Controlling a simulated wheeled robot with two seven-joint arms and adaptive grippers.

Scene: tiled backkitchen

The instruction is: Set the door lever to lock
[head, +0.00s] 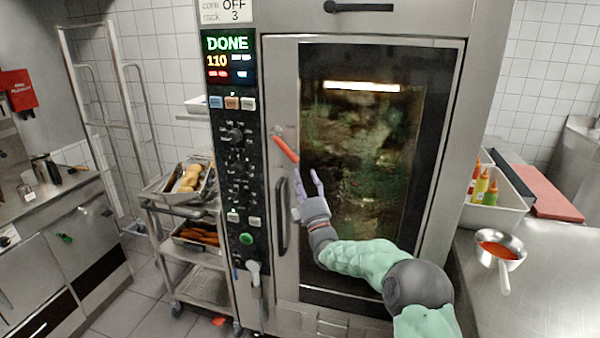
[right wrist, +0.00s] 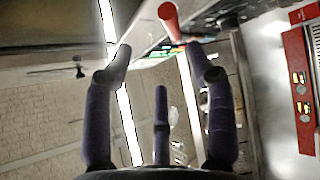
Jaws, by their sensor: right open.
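The red door lever (head: 286,149) is on the left edge of the oven door (head: 450,120). It slants from its pivot at upper left down to the right. In the right wrist view the lever's red tip (right wrist: 170,17) shows at the top, beyond the fingertips. My right gripper (head: 308,182) is open and empty in front of the door, just below and right of the lever, fingers pointing up. In the right wrist view its fingers (right wrist: 158,62) stand spread apart with nothing between them. The lever appears apart from them. My left gripper is not in view.
A dark vertical handle (head: 282,215) is on the door below the lever. The control panel (head: 236,150) with knobs and a lit display is to its left. A trolley with trays (head: 185,208) stands left; a counter with a saucepan (head: 498,250) and sauce bottles (head: 481,186) stands right.

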